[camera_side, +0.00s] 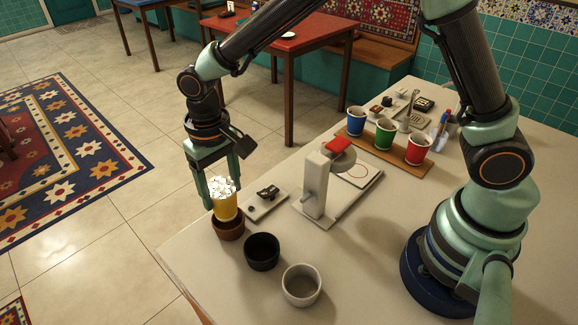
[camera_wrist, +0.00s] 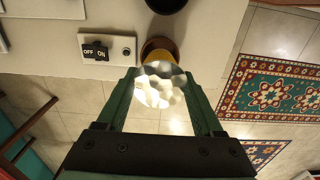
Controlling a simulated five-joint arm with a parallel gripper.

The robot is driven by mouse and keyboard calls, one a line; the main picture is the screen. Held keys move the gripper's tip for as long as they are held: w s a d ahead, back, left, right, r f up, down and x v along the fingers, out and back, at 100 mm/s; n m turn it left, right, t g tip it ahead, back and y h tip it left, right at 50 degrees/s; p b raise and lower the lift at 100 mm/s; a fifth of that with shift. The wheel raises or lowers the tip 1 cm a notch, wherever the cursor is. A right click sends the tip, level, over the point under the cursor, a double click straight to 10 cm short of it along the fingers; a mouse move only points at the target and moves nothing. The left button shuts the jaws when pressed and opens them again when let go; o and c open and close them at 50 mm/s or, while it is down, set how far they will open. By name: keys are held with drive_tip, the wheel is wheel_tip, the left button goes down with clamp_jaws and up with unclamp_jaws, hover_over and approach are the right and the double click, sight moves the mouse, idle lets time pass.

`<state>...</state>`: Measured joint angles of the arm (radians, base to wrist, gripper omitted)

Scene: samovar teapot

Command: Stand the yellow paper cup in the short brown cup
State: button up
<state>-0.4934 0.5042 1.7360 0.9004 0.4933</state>
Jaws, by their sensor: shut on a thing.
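The yellow paper cup (camera_side: 225,208) is upright and full of white lumps (camera_side: 221,187). My gripper (camera_side: 221,194) is shut on it, one finger on each side. The short brown cup (camera_side: 228,230) stands at the table's near left corner, directly below the yellow cup. The yellow cup's lower end is at the brown cup's mouth and seems to be inside it; whether it rests on the bottom is hidden. In the wrist view the white lumps (camera_wrist: 160,88) fill the space between my fingers, and part of the brown cup's rim (camera_wrist: 158,43) shows beyond.
A black cup (camera_side: 262,251) and a white cup (camera_side: 301,285) stand to the right. A switch plate (camera_side: 265,199) lies close behind, beside a pale stand with a red top (camera_side: 338,146). Blue, green and red cups stand on a wooden board (camera_side: 395,156). The table edge is close on the left.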

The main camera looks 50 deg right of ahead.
sight(225, 204)
drive_tip(key=shift+f, duration=2.05)
drive_tip(key=shift+f, duration=0.3)
drive_tip(key=o, duration=0.8)
drive_tip(key=shift+r, duration=0.1)
wheel_tip(225, 204, up, 12)
drive_tip(key=shift+s+d+r+t, duration=0.95)
drive_tip(key=shift+s+d+r, duration=0.55)
drive_tip(key=shift+d, duration=1.95)
drive_tip(key=shift+s+d+r+t, duration=1.05)
drive_tip(key=shift+s+d, duration=0.8)
drive_tip(key=shift+d, duration=1.6)
drive_tip(key=shift+s+d+r+t, duration=0.8)
drive_tip(key=shift+s+d+r, duration=0.75)
drive_tip(key=shift+d, duration=1.9)
